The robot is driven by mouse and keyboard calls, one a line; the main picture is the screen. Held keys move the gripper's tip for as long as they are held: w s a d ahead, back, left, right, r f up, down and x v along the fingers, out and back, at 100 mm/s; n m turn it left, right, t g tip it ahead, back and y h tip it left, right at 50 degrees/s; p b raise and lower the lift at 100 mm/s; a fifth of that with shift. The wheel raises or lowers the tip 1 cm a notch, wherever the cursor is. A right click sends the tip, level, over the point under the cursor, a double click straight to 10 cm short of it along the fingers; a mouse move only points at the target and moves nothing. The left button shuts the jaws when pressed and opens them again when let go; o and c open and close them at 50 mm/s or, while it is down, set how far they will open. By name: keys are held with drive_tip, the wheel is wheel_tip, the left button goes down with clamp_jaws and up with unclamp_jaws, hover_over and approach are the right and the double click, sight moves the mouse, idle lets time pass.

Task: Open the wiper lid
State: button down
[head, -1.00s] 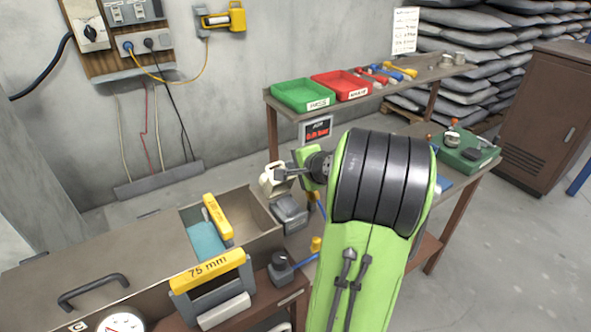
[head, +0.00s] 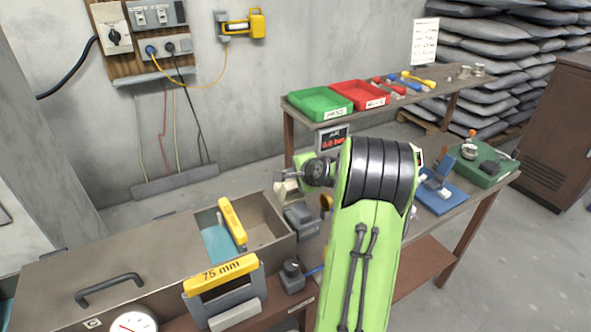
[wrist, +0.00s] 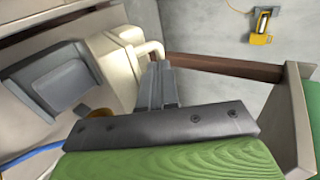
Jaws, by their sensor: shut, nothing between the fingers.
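A grey block-like unit (head: 301,220) stands beside the open metal box, with a cream part (head: 289,190) at its back that I take for the wiper lid. The cream part looks raised and tilted, but my arm hides some of it. In the wrist view the cream part (wrist: 112,65) has a bent cream bar, and a grey block (wrist: 62,84) shows at its left. My gripper (wrist: 160,78) is shut and empty, its fingertips close to the cream bar; I cannot tell if they touch. In the head view my gripper (head: 290,175) is beside the cream part.
The metal box (head: 140,250) with a yellow-handled tool (head: 232,221) stands left of the unit. A yellow-topped 75 mm frame (head: 222,275) is in front. Green (head: 320,104) and red (head: 358,95) trays sit on the back shelf. A blue fixture (head: 437,196) is right of my arm.

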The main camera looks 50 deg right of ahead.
drive_tip(key=p, duration=0.1)
drive_tip(key=w+r+g+p, duration=0.1)
drive_tip(key=p, duration=0.1)
drive_tip(key=shift+w+d+r+y, duration=0.1)
drive_tip(key=shift+w+d+y, duration=0.05)
drive_tip(key=shift+w+y, duration=0.15)
drive_tip(key=w+g+p, duration=0.1)
drive_tip(key=p, duration=0.4)
drive_tip(key=shift+w+d+f+g, duration=0.2)
drive_tip(key=shift+w+d+g, duration=0.15)
drive_tip(key=shift+w+g, duration=0.05)
drive_tip(key=shift+w+d+f+g+y, duration=0.15)
drive_tip(key=shift+w+f+g+y, duration=0.05)
drive_tip(key=shift+w+f, duration=0.25)
drive_tip(key=shift+w+d+f+g+y, duration=0.2)
drive_tip(key=shift+w+f, duration=0.15)
drive_tip(key=shift+w, duration=0.15)
drive_tip(key=shift+s+r, duration=0.1)
